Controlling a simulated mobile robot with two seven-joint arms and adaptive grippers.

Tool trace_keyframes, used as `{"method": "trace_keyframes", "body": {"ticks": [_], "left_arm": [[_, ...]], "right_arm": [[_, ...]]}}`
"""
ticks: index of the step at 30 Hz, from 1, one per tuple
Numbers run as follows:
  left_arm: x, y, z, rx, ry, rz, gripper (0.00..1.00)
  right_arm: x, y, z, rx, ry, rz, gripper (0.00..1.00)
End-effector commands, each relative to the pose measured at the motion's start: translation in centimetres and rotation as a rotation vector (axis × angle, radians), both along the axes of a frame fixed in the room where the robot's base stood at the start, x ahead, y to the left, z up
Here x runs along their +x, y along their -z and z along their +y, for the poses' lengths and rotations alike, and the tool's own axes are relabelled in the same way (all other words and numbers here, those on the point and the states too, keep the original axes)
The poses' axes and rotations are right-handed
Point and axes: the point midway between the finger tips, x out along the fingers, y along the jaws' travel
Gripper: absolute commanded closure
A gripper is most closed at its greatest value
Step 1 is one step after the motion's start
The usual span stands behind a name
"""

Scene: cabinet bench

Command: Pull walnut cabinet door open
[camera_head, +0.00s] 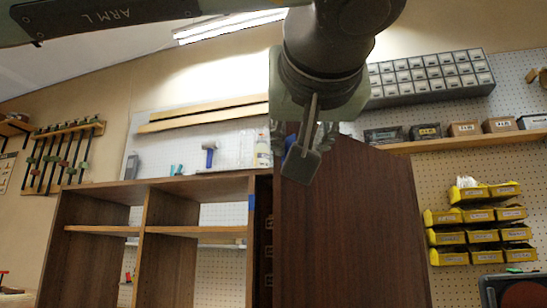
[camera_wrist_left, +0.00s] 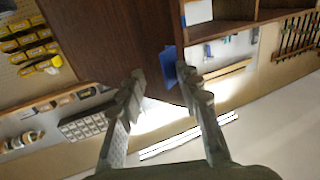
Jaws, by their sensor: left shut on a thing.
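The walnut cabinet door (camera_head: 345,230) is a tall dark brown panel standing ajar, with a dark gap along its left edge. In the left wrist view the door (camera_wrist_left: 110,40) appears upside down. My left gripper (camera_head: 302,155) reaches down from above at the door's top left corner. In the wrist view its fingers (camera_wrist_left: 160,85) stand on either side of the door's corner and are shut on it. A blue piece (camera_wrist_left: 168,62) shows at the door's edge between the fingers. The exact contact is partly hidden. My right gripper is in neither view.
An open brown shelf unit (camera_head: 145,245) stands left of the door, with a blue strip (camera_head: 251,203) on its edge. Yellow bins (camera_head: 470,215) and a grey drawer rack (camera_head: 430,78) hang on the right wall. A wooden shelf (camera_head: 450,143) holds several boxes.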

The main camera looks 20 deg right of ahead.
Motion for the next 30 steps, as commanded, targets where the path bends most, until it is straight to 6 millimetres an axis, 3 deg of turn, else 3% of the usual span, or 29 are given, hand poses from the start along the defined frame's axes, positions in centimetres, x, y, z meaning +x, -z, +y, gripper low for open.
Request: {"method": "trace_keyframes", "body": {"ticks": [8,30], "left_arm": [[-0.3,0.5,-0.5,0.008,0.010,0.007,0.76],[-5.1,0.4,-2.3,0.006,0.009,0.004,0.76]], "right_arm": [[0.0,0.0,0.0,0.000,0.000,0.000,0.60],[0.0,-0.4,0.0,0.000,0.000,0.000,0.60]]}}
